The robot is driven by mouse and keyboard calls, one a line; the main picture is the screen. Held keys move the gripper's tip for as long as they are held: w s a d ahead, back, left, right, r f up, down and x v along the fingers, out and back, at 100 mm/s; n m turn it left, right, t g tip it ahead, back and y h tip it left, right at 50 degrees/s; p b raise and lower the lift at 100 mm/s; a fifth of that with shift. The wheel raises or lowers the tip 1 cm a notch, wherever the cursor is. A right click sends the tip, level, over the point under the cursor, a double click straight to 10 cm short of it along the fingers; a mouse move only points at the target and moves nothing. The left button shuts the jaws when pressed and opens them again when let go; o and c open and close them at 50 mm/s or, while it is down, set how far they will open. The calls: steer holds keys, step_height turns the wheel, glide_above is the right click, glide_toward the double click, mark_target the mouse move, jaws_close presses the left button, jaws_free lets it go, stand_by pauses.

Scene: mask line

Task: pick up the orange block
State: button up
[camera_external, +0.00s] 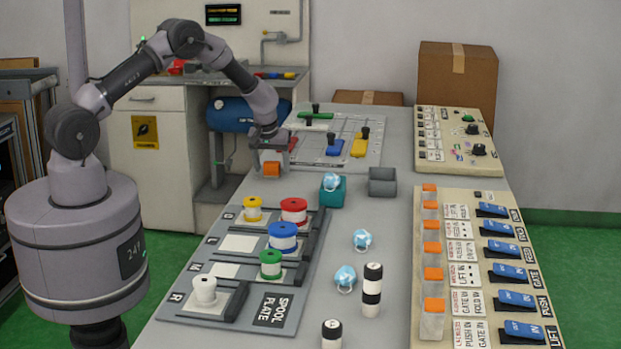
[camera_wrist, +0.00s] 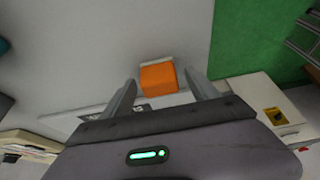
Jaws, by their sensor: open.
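The orange block (camera_external: 272,169) is at the left far edge of the grey table, directly under my gripper (camera_external: 274,150). In the wrist view the orange block (camera_wrist: 158,79) has a pale strip along its upper edge. My gripper (camera_wrist: 160,84) is open, with one finger on each side of the block. Gaps show between the block and both fingers, so it is not gripped. The block's contact with the surface below is hard to make out.
The spool plate (camera_external: 282,322) with several coloured spools lies nearer on the table. A teal box (camera_external: 333,195) and a grey box (camera_external: 382,183) stand to the right. A slider panel (camera_external: 372,135) lies behind. A switch panel (camera_external: 470,330) with other orange-topped pieces fills the right side.

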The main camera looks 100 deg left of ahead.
steer(key=shift+r, duration=0.1)
steer(key=c, duration=1.4)
steer(key=shift+c, duration=0.2)
steer(key=shift+r, duration=0.15)
